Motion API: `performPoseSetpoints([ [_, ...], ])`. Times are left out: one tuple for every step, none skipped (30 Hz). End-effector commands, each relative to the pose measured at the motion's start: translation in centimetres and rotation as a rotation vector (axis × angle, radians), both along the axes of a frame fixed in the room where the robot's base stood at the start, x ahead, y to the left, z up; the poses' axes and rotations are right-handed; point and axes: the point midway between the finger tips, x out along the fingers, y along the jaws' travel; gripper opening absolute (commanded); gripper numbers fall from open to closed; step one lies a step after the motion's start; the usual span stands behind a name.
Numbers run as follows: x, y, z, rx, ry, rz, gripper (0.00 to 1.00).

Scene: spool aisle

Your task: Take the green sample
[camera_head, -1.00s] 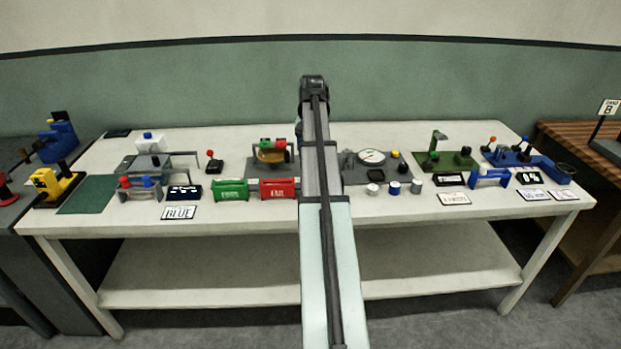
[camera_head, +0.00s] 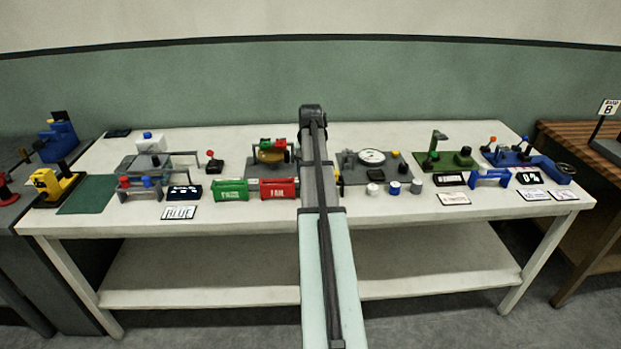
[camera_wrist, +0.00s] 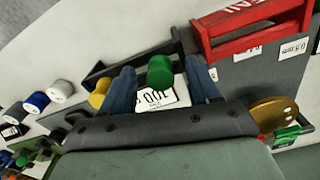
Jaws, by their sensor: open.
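The green sample (camera_wrist: 160,72) is a short green cylinder in the wrist view. It shows between the two blue fingers of my gripper (camera_wrist: 162,88), which are apart, one on each side. I see a gap on both sides of it, but cannot tell whether the fingertips are at its height. A white card with black digits (camera_wrist: 156,97) shows just below it in the picture. In the head view my arm covers the middle of the table, and neither the sample nor the fingers can be made out there.
A red carrier with a handle (camera_wrist: 238,28) is close on the right in the wrist view. White and blue cylinders (camera_head: 394,187) stand right of my arm on the white table (camera_head: 330,218). A green carrier (camera_head: 231,191) stands left.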

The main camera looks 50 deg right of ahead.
Motion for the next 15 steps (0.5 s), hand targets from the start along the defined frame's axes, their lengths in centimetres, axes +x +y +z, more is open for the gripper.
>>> performPoseSetpoints([
  [0.00,0.00,-0.08,0.000,0.000,0.000,0.61],
  [0.01,-0.01,-0.08,-0.001,-0.001,0.000,0.61],
  [0.01,-0.01,-0.06,-0.001,-0.001,0.000,0.61],
  [0.02,-0.01,-0.05,-0.001,-0.001,0.000,0.61],
  [0.02,-0.01,-0.05,-0.001,-0.001,0.000,0.61],
  [0.02,-0.01,-0.04,-0.001,-0.001,0.000,0.60],
  [0.02,-0.01,-0.04,-0.001,-0.001,0.000,0.57],
  [0.02,-0.01,-0.04,-0.001,-0.001,0.000,0.54],
  [0.02,-0.01,-0.03,-0.001,-0.001,0.000,0.50],
  [0.01,0.00,-0.03,-0.001,-0.001,0.000,0.47],
  [0.02,-0.01,-0.03,-0.001,-0.001,0.000,0.45],
  [0.01,-0.01,-0.03,-0.001,-0.001,0.000,0.41],
  [0.01,-0.01,-0.03,-0.001,-0.001,0.000,0.38],
  [0.01,-0.01,-0.03,-0.001,-0.001,0.000,0.35],
  [0.01,-0.01,-0.03,-0.001,-0.001,0.000,0.31],
])
